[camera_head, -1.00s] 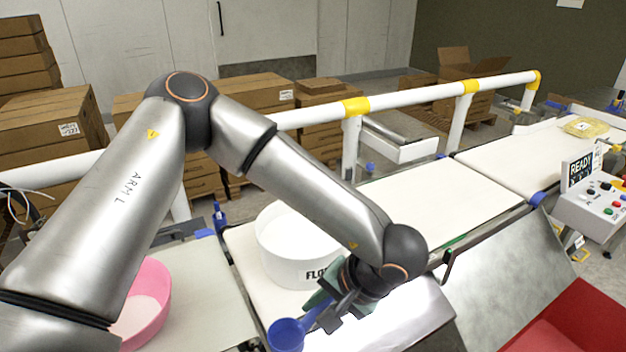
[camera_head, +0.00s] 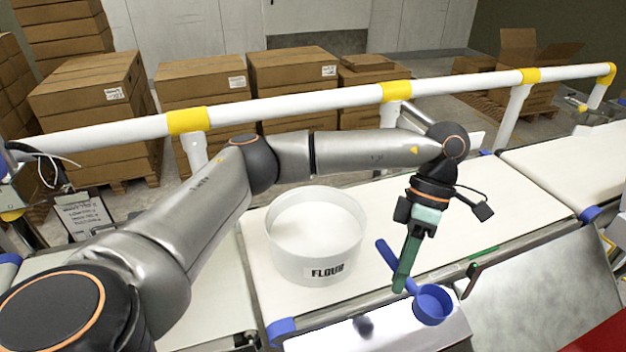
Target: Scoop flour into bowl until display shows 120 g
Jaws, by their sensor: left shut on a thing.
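The white round tub (camera_head: 313,262) marked FLOUR stands on the pale belt left of centre, with white flour inside. My left gripper (camera_head: 403,280) is to the right of the tub, pointing down, its green fingers shut on the handle of the blue scoop (camera_head: 433,303). The scoop's cup hangs low right of the fingers, over the belt's front edge. Its inside looks blue and I see no flour in it. The bowl and the weight display are out of view. My right gripper is not in view.
The belt (camera_head: 520,195) is clear to the right of the tub. A white rail (camera_head: 290,107) with yellow bands runs behind it. A sloping steel panel (camera_head: 550,285) is at the front right. Cardboard boxes (camera_head: 290,75) stand behind the rail.

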